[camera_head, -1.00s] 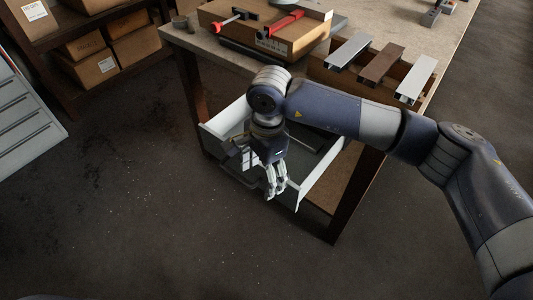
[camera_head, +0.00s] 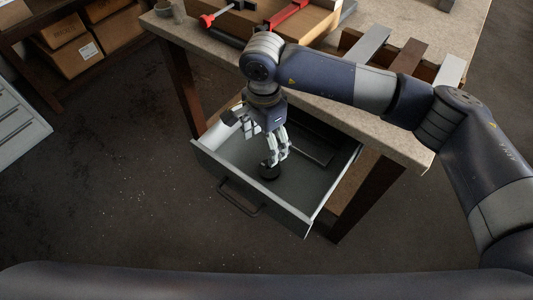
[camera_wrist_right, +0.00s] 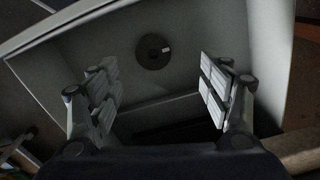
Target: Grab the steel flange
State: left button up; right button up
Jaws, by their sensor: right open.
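The steel flange (camera_head: 268,171) is a small dark round disc with a raised centre. It lies flat on the floor of the open drawer (camera_head: 212,155). In the right wrist view the flange (camera_wrist_right: 153,51) shows whole, with a small bright spot beside its centre. My right gripper (camera_head: 277,157) reaches down into the drawer area, its fingers pointing at the flange. In the wrist view the right gripper (camera_wrist_right: 160,75) is open and empty, and the flange lies beyond the gap between its fingers. My left gripper is not in view.
The drawer has raised walls and a dark front handle (camera_head: 241,196). Above is the workbench top (camera_head: 400,139) with several shutter profiles (camera_head: 407,57), red-handled clamps (camera_head: 283,15) and a cardboard box (camera_head: 240,23). Shelves with boxes (camera_head: 70,60) stand at left. The floor in front is clear.

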aim_at(269, 171)
jog(key=f, duration=0.2)
jog(key=shift+s+d+f, duration=0.1)
jog(key=shift+s+f, duration=0.15)
jog(key=shift+f, duration=0.05)
jog(key=shift+s+d+f+p, duration=0.1)
jog(key=shift+f+p, duration=0.1)
jog(key=shift+f, duration=0.4)
jog(key=shift+s+f+p, duration=0.1)
jog(key=shift+f+p, duration=0.05)
jog(key=shift+f, duration=0.4)
jog(key=f, duration=0.2)
jog(key=d+f+p, duration=0.1)
jog(key=f, duration=0.1)
jog(key=shift+w+f, duration=0.1)
jog(key=shift+f, duration=0.1)
jog(key=shift+w+f, duration=0.1)
jog(key=shift+f, duration=0.3)
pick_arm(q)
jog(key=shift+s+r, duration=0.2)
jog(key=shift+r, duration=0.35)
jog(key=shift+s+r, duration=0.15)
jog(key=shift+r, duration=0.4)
pick_arm(e)
jog(key=shift+c, duration=0.3)
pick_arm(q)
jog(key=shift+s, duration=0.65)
pick_arm(e)
jog(key=c, duration=1.3)
